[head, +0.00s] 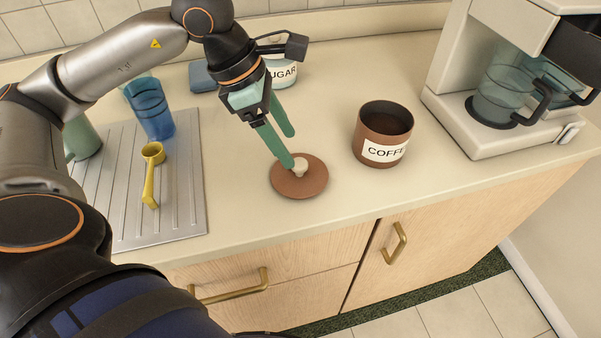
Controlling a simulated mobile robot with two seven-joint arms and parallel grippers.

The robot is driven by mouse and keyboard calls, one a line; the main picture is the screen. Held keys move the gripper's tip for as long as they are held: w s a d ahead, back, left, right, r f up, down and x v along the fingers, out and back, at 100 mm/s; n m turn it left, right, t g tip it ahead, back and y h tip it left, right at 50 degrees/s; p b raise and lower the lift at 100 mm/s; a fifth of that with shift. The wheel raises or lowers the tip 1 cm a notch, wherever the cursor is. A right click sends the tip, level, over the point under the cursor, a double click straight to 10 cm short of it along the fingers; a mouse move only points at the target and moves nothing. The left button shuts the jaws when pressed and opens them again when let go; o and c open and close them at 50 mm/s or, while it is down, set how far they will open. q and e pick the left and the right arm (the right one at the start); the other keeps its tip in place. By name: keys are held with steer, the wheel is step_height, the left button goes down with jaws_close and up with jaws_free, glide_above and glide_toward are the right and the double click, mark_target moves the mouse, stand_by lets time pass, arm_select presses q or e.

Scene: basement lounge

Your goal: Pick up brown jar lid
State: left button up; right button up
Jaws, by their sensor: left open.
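The brown jar lid (312,184) lies flat on the counter near its front edge. It is a round disc with a pale knob (300,166) in the middle. My left gripper (291,150) reaches down over it from behind and to the left. Its two green fingers are apart with nothing between them. One fingertip is beside the knob and overlaps it in the picture; I cannot tell whether they touch. The other fingertip is farther back. A brown jar labelled COFFEE (383,134) stands open to the right of the lid. My right gripper is not in view.
A white coffee maker (453,104) with a glass pot stands at the right. A SUGAR jar (284,73) is behind my gripper. A ribbed drainboard (186,190) at the left holds a blue glass (152,108) and a yellow scoop (151,172).

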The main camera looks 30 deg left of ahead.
mark_target(300, 162)
arm_select(q)
steer(key=shift+x, duration=2.75)
steer(key=shift+r, duration=0.1)
jaws_close()
